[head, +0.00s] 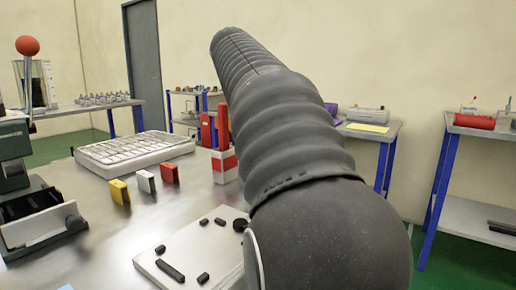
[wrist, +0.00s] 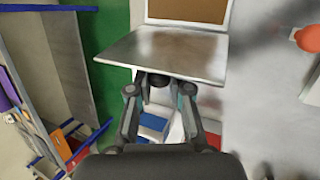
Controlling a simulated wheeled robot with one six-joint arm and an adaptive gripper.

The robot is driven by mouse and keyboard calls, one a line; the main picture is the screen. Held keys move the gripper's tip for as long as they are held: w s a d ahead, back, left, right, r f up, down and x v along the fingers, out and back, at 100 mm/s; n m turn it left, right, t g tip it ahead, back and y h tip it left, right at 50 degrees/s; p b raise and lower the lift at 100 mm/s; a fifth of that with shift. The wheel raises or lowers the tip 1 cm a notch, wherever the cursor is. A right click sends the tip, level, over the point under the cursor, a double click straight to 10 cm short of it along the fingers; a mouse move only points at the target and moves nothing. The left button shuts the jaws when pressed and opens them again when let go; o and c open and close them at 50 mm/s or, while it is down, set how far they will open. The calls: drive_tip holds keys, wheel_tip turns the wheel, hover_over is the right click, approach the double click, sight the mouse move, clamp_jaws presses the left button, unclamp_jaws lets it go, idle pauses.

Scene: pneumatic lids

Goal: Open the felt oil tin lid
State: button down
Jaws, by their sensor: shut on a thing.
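A grey metal plate (wrist: 160,52), which looks like the felt oil tin's lid, is in the upper middle of the wrist view. Behind it is a brown surface in a pale frame (wrist: 188,12), possibly the tin's felt; it is cut off by the picture edge. My gripper (wrist: 160,86) is at the plate's near edge, its two fingers shut on a small dark knob (wrist: 157,80). The fingers partly hide the knob, and I cannot tell clearly how it joins the plate. In the head view my arm hides the gripper, and I cannot make out the tin.
A pale board with black parts (head: 190,262) lies on the near bench. Yellow, white and red blocks (head: 145,181), a white tray (head: 135,148) and a red-and-white box (head: 222,168) stand beyond. A red-balled lever (head: 28,46) rises at left. Bare bench lies between the blocks and lever.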

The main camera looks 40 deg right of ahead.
drive_tip(key=shift+f, duration=0.1)
idle(0.3)
drive_tip(key=c, duration=1.1)
unclamp_jaws()
drive_tip(key=shift+s+d, duration=0.1)
drive_tip(key=shift+a+r, duration=0.2)
drive_tip(key=shift+r, duration=0.15)
drive_tip(key=w+a, duration=0.1)
drive_tip(key=a, duration=0.3)
drive_tip(key=w+a+r, duration=0.1)
drive_tip(key=a, duration=0.3)
drive_tip(key=w+a+r, duration=0.1)
drive_tip(key=a, duration=0.3)
drive_tip(key=shift+w+a, duration=0.15)
drive_tip(key=shift+a, duration=0.2)
